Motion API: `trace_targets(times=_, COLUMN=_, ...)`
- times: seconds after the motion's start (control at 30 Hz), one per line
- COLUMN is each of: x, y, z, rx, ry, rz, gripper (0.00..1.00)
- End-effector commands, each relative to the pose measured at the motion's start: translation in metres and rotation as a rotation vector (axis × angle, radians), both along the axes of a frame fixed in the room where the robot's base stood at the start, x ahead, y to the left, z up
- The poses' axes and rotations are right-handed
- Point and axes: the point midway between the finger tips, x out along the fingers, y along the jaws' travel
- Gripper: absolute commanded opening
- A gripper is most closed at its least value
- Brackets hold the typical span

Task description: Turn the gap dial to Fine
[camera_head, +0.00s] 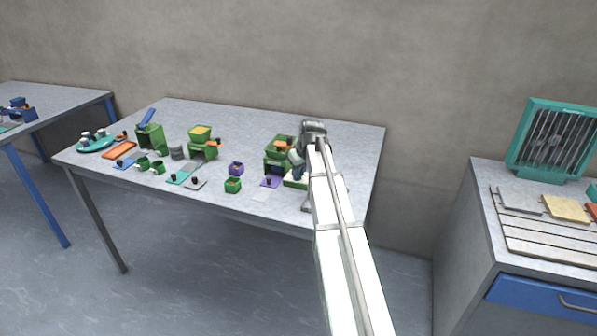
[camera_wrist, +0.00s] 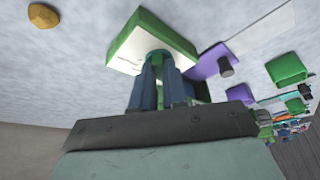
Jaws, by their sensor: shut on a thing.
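The gap dial appears to be the small green knob (camera_wrist: 153,53) on the white face of a green block (camera_wrist: 125,48). In the head view the block (camera_head: 293,183) lies at the right part of the table, partly hidden by my arm. My gripper (camera_wrist: 162,68) has its dark blue fingers shut on the knob, and they cover most of it. In the head view my gripper (camera_head: 297,170) shows only in part at the block. The dial's marks and its pointer direction cannot be read.
A green machine (camera_head: 280,143) with an orange part stands just left of my gripper. A purple plate (camera_wrist: 215,62) with a dark knob lies beside the block. Small purple (camera_head: 236,168) and green (camera_head: 233,185) cups stand further left. The table's right end is mostly clear.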

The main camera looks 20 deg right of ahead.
Motion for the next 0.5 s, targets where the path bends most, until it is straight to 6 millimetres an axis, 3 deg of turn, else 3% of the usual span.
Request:
trace_targets(times=0.27, x=0.0004, y=-0.0002, z=0.0001, rx=-0.002, ry=0.0, rz=0.002, gripper=0.0)
trace_targets(times=0.3, x=0.0004, y=-0.0002, z=0.0001, rx=-0.002, ry=0.0, rz=0.002, gripper=0.17)
trace_targets(times=0.5, x=0.0003, y=0.0, z=0.0, rx=-0.002, ry=0.0, rz=0.001, gripper=0.36)
